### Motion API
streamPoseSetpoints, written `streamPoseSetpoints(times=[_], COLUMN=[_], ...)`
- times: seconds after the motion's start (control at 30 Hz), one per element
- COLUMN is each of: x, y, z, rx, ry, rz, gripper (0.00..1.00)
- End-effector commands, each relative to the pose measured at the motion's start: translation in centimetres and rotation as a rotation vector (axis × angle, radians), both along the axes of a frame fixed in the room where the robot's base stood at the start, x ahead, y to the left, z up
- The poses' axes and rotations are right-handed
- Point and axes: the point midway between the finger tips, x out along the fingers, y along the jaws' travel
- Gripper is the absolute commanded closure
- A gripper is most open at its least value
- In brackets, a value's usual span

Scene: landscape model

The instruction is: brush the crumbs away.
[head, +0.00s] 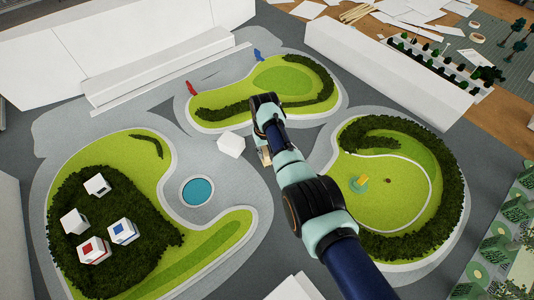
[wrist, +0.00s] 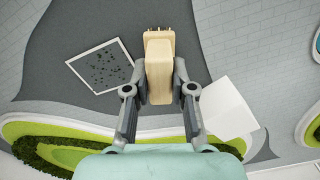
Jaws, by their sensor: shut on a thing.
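My gripper (wrist: 160,82) is shut on a pale wooden brush (wrist: 159,55), one finger on each side of its block. Short prongs or bristle tufts show at the brush's far end. Dark crumbs (wrist: 100,67) lie scattered inside a white square outline (wrist: 91,50) on the dark grey ground, left of the brush in the wrist view. The brush is beside the outlined square, not over the crumbs. In the head view a small part of the brush (head: 265,157) shows beside my arm; the crumbs are hidden there.
A white block (wrist: 226,107) stands right of my gripper; it also shows in the head view (head: 231,144). Raised green islands with hedges (head: 262,84) lie around, one with a round blue pool (head: 197,191) beside it.

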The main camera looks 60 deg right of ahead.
Motion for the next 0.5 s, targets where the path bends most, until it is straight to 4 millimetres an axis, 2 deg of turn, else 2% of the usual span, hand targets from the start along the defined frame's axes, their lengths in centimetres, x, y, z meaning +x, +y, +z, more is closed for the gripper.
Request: streamPoseSetpoints(times=[0.23, 0.5], x=[-0.1, -1.2], y=[-0.3, -2.6], z=[-0.5, -0.7], rx=[0.001, 0.001], ry=[0.001, 0.001], rz=[0.0, -0.001], gripper=[1.0, 1.0])
